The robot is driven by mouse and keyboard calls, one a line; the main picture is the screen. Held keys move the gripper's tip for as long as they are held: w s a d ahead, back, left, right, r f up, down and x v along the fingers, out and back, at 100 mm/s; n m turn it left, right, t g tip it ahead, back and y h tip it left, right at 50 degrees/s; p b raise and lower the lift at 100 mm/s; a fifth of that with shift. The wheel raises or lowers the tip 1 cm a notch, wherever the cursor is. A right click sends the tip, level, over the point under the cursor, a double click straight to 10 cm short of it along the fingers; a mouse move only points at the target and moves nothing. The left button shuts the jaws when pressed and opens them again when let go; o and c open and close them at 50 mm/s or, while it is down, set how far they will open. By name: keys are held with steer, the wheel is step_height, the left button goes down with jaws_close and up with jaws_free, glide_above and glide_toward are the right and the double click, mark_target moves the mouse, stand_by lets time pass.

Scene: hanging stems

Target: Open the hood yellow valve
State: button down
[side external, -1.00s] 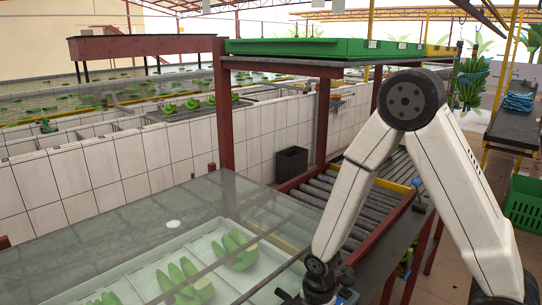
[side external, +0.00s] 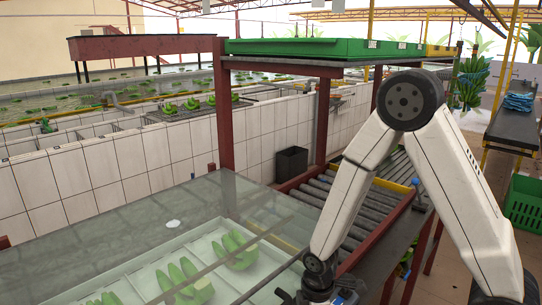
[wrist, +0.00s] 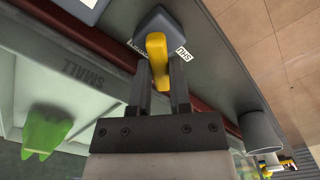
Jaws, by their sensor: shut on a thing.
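In the wrist view, the yellow valve handle (wrist: 156,46) stands out from a dark grey mount (wrist: 166,22) near the top. My gripper (wrist: 160,66) has one dark finger on each side of the handle's lower end and is shut on it. The handle lies nearly along the fingers in this view. Small white labels sit on both sides of it, the clearer one (wrist: 182,52) on the right; their lettering is hard to read. In the side external view, my wrist is at the bottom edge; the fingertips and valve are not visible there.
A glass hood (side external: 140,215) covers pale trays with green banana clusters (side external: 180,280). Another yellow handle (wrist: 276,166) shows beside a grey cylinder (wrist: 258,132) at the wrist view's lower right. A roller conveyor (side external: 375,205) and a green crate (side external: 524,205) stand nearby.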

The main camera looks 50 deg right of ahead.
steer(key=m, duration=0.5)
steer(key=shift+w+d+m, duration=0.15)
steer(key=shift+m, duration=0.15)
steer(key=m, duration=0.4)
steer(key=shift+d+m, duration=0.15)
steer(key=shift+m, duration=0.25)
steer(key=c, duration=0.6)
jaws_free()
steer(key=shift+o, duration=0.2)
steer(key=shift+r, duration=0.15)
steer(key=shift+r, duration=3.75)
